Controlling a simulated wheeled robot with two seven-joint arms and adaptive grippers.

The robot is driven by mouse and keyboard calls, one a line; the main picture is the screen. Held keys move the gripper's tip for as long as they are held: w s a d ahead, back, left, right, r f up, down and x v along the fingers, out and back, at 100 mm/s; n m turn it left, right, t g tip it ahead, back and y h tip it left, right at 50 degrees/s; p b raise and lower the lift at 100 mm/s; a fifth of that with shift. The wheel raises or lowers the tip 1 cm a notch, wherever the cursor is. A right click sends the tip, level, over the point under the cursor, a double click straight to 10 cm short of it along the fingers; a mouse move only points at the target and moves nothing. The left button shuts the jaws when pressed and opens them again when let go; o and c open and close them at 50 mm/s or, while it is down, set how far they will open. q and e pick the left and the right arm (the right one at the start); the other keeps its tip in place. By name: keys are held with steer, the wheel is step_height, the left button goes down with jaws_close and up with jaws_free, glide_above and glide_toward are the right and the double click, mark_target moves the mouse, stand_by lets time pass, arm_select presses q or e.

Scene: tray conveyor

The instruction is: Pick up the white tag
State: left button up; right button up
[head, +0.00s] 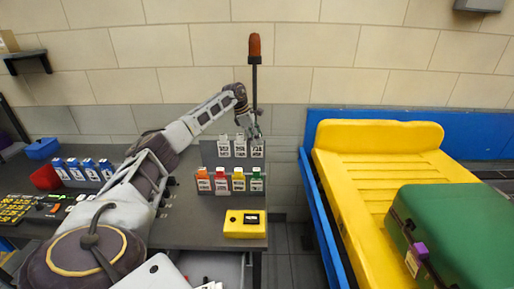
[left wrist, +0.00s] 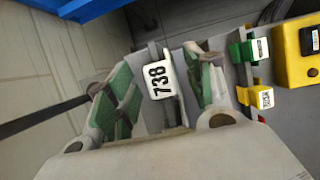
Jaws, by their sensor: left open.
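Three white tags stand in the upper row of a grey rack; the rightmost white tag (head: 257,149) is just below my left gripper (head: 250,128). In the left wrist view, a white tag (left wrist: 158,82) marked 738 sits between the green-padded fingers of my left gripper (left wrist: 163,92). The fingers are spread, with a gap on each side of the tag. The other two white tags, the left (head: 224,147) and the middle (head: 240,147), stand beside it in the head view. My right gripper is not in view.
The rack's lower row holds orange, red, yellow and green (head: 256,181) tags. A yellow box (head: 245,224) sits at the table's front right corner. A dark pole with a red top (head: 254,46) rises behind the rack. A yellow tray (head: 350,165) bears a green case (head: 445,225) at right.

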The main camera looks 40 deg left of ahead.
arm_select(q)
steer(key=shift+w+d+f, duration=0.1)
steer(key=shift+w+f, duration=0.05)
steer(key=shift+f, duration=0.4)
steer(key=c, duration=1.1)
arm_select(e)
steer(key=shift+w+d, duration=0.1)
